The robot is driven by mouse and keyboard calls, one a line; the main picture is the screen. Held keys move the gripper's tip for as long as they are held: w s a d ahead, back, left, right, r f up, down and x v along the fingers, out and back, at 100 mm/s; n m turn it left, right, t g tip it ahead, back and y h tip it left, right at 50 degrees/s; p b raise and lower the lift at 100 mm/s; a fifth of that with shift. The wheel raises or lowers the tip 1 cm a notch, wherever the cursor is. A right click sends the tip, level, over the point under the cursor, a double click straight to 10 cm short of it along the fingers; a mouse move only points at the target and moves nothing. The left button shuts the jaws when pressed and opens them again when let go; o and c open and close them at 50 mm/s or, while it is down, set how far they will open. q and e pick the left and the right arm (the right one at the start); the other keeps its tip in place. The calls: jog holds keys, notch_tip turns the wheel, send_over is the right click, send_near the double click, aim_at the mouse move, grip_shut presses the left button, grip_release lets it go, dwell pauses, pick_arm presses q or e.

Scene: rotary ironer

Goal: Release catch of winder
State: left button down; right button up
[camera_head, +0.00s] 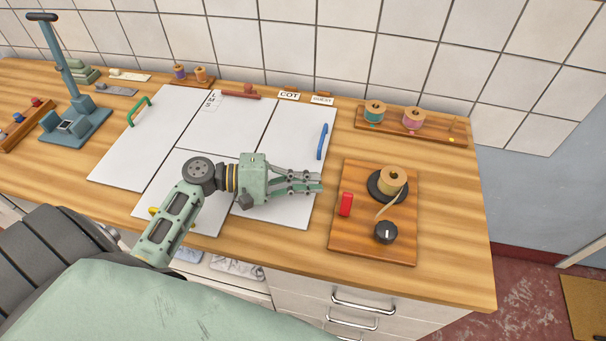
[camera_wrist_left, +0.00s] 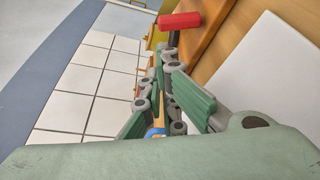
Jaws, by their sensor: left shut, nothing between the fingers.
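The winder is a wooden board (camera_head: 345,243) on the right part of the counter. It carries a tan spool (camera_head: 392,179) on a black round base, with a pale pointed strip (camera_head: 387,210) beside it. A black knob (camera_head: 386,232) with a white mark sits at its front. The red catch (camera_head: 346,204) stands at its left side and also shows at the top of the left wrist view (camera_wrist_left: 180,21). My left gripper (camera_head: 320,182) is shut and empty, pointing right, just left of the board and apart from the catch. My right gripper is out of view.
White panels (camera_head: 140,145) lie under my left arm, with a green handle (camera_head: 139,111) and a blue handle (camera_head: 322,141). A rack with teal and pink spools (camera_head: 398,131) stands behind the winder. A blue-grey press (camera_head: 75,125) stands far left. Bare counter (camera_head: 455,220) lies right of the winder.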

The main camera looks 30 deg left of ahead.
pick_arm(q)
jog(key=p+x, duration=0.1)
jog(key=x, duration=0.3)
jog(key=shift+w+d+r, duration=0.1)
jog(key=shift+d+r, duration=0.05)
jog(key=shift+d, duration=0.1)
jog(key=shift+w+d+f, duration=0.25)
jog(key=shift+w+d, duration=0.15)
jog(key=shift+d, duration=0.2)
jog(key=m+b, duration=0.1)
jog(key=b, duration=0.2)
jog(key=s+r+m+h+b, duration=0.1)
jog(key=m+b, duration=0.1)
jog(key=s+m+t+b, duration=0.1)
jog(key=m+b, duration=0.1)
jog(key=b, duration=0.1)
jog(key=shift+s+d+r+b, duration=0.2)
jog(key=shift+d+r+b, duration=0.1)
jog(key=shift+d+r, duration=0.05)
jog(key=shift+s+d+r+b, duration=0.1)
jog(key=shift+s+r+b, duration=0.35)
jog(key=shift+b, duration=0.1)
jog(key=shift+r, duration=0.2)
notch_tip(320, 180, up, 10)
